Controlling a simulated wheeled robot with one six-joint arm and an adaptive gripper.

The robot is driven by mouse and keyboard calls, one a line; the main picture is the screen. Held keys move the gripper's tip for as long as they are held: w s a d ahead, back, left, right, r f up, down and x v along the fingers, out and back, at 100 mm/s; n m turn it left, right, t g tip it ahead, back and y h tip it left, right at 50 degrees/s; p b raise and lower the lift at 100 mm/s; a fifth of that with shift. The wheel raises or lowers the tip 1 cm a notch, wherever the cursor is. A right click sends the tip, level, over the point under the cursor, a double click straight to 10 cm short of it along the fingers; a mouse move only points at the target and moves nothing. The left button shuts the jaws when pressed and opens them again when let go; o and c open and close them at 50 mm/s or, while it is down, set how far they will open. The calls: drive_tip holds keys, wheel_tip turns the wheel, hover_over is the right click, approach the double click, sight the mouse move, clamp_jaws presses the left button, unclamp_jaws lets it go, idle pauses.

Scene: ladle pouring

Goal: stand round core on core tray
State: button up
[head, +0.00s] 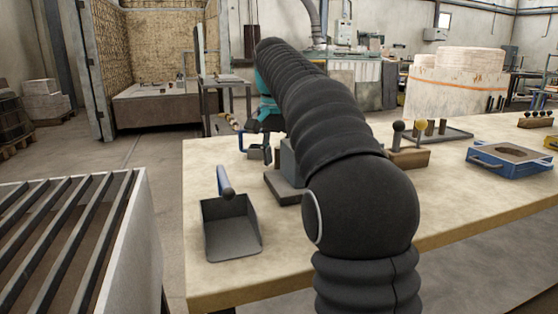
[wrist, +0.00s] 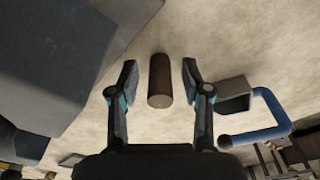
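The round core (wrist: 159,80) is a dark brown cylinder on the pale bench top, in the middle of the wrist view. My gripper (wrist: 160,75) is open, with one finger on each side of the core and a visible gap at both sides. In the head view, my gripper (head: 264,118) is over the bench's far left part; the core does not show clearly there. A flat dark grey tray (head: 458,136), which looks like the core tray, lies to the right behind my arm.
A grey block on a base (head: 284,187) stands near my gripper, filling the left of the wrist view (wrist: 50,60). A blue-handled item (wrist: 262,128) is close on the right. A grey scoop (head: 232,228), a wooden block (head: 408,158) and a blue mould (head: 510,158) are on the bench (head: 400,200).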

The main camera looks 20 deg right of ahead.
clamp_jaws()
